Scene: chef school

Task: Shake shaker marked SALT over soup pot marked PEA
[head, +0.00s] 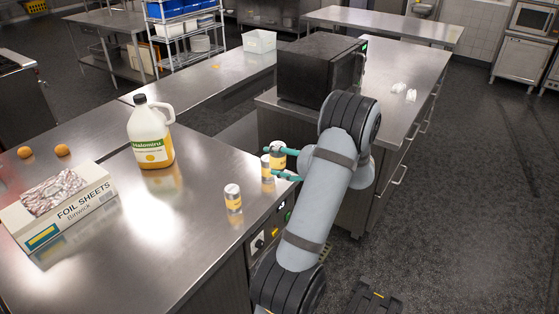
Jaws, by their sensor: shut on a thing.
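Three small shakers with silver tops and yellow bands are at the right edge of the steel counter in the head view. One shaker (233,199) stands alone, nearer me. The other two, a left shaker (266,168) and a right shaker (278,160), are close together at my gripper (269,162). Its teal fingers are shut on one of these two; I cannot tell for certain which. Both look upright. The labels are too small to read, so I cannot tell which shaker is marked SALT. No soup pot marked PEA is in view.
A black microwave-like box (305,68) stands behind my gripper. The counter's front middle is clear.

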